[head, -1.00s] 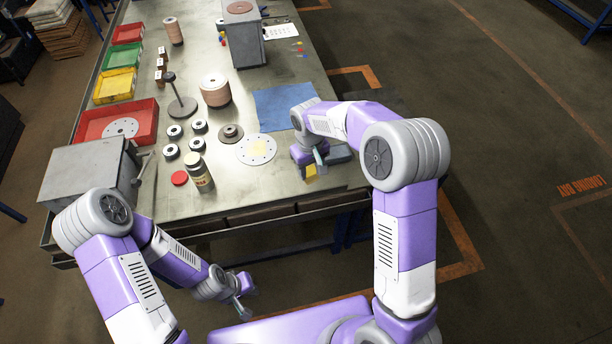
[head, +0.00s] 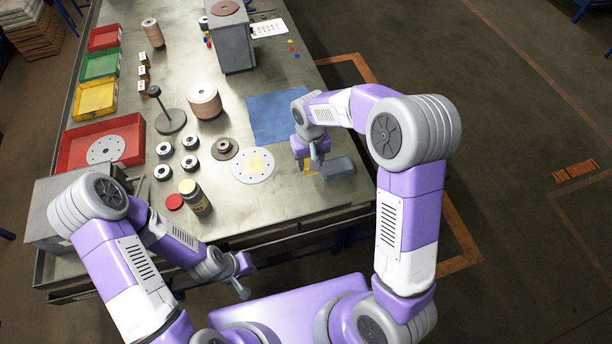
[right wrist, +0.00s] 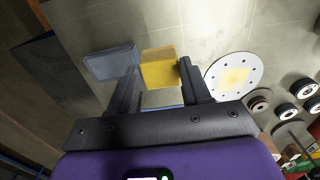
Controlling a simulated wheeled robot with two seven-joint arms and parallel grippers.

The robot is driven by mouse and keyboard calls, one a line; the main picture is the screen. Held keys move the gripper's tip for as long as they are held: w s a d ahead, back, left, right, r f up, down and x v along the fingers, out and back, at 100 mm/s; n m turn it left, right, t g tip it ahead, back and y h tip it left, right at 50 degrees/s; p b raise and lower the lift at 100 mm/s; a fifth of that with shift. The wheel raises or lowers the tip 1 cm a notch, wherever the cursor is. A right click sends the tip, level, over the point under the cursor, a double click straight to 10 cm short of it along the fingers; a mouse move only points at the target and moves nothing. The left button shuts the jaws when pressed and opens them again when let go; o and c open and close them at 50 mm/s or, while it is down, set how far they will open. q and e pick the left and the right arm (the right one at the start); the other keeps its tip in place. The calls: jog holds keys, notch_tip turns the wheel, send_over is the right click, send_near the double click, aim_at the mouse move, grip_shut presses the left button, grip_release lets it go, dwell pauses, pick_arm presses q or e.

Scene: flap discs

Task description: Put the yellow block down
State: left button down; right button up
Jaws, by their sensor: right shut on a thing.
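The yellow block (right wrist: 160,68) sits between the two fingers of my right gripper (right wrist: 160,74) in the right wrist view. My right gripper is shut on it. In the head view my right gripper (head: 309,164) is over the front right part of the bench, and only a small yellow part of the block (head: 308,170) shows below it. I cannot tell whether the block touches the bench top. My left gripper (head: 243,281) hangs in front of the bench, away from the block; its fingers are too small to judge.
A grey-blue block (head: 338,167) lies just right of my right gripper. A white disc with a yellow centre (head: 240,172) lies to its left, and a blue mat (head: 263,122) behind. Bare bench top (head: 275,190) shows in front. Black-rimmed rings and a jar (head: 197,202) stand further left.

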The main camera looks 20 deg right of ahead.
aim_at(308, 173)
jog(key=shift+s+a+r, duration=0.1)
jog(key=shift+a+r, duration=0.15)
jog(key=f, duration=0.6)
jog(key=shift+w, duration=0.2)
jog(key=shift+s+f, duration=0.1)
jog(key=shift+f, duration=0.35)
notch_tip(308, 173, down, 3)
jog(key=shift+f, duration=0.1)
pick_arm(q)
jog(key=shift+s+r, duration=0.15)
jog(key=shift+r, duration=0.05)
pick_arm(e)
jog(key=shift+f+b, duration=0.15)
jog(key=shift+b, duration=0.15)
jog(key=o, duration=1.4)
jog(key=shift+c, duration=0.2)
pick_arm(q)
jog(key=shift+f, duration=0.15)
